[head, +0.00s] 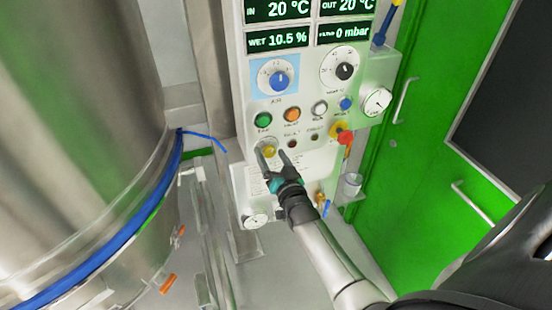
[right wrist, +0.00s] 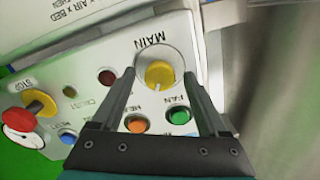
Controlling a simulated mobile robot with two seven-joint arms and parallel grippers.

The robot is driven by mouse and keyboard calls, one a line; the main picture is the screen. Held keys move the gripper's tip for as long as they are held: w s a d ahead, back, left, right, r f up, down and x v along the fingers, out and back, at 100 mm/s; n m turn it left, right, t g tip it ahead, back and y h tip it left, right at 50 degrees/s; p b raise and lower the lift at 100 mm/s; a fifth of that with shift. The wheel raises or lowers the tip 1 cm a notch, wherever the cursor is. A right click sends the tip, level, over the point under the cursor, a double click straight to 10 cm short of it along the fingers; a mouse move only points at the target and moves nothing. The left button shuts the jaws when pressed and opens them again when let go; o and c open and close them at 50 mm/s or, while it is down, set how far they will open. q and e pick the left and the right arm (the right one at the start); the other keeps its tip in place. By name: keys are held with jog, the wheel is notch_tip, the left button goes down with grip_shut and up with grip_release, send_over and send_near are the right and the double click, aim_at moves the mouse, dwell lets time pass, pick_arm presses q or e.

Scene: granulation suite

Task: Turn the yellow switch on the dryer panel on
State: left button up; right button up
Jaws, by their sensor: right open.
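The dryer panel (head: 300,105) is a pale upright box with displays, dials and buttons. The yellow switch (head: 270,151) sits low on its left side. In the right wrist view the yellow switch (right wrist: 159,74) is a round knob in a pale ring, under the upside-down label MAIN. My right gripper (head: 271,153) is open at the panel, with one finger on each side of the yellow switch in the picture. In the right wrist view its fingers (right wrist: 160,78) flank the knob with gaps on both sides; contact is not visible. My left gripper is not in view.
A green button (head: 263,120) and an orange button (head: 292,114) sit just above the switch. A red emergency stop (head: 345,138) is to the right. A large steel vessel (head: 75,120) stands at left, a green door (head: 440,130) at right.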

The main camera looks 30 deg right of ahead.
jog(key=v, duration=1.5)
jog(key=shift+a, duration=0.15)
jog(key=s+a+f+n+g+y+b, duration=0.1)
jog(key=s+a+f+n+g+b, duration=0.2)
jog(key=f, duration=1)
jog(key=s+a+f+g+y+b, duration=0.2)
jog(key=s+a+f+g+b, duration=0.15)
jog(key=f, duration=0.85)
jog(key=s+a+f+n+g+y+b, duration=0.1)
jog(key=s+a+f+n+g+b, duration=0.2)
jog(key=f, duration=1)
jog(key=s+f+n+g+b, duration=0.3)
jog(key=s+f+g+b, duration=0.4)
jog(key=s+f, duration=1.2)
jog(key=s+b, duration=0.1)
jog(key=s, duration=0.3)
jog(key=shift+s+d+f+b, duration=0.15)
jog(key=shift+s+b, duration=0.15)
jog(key=shift+b, duration=0.05)
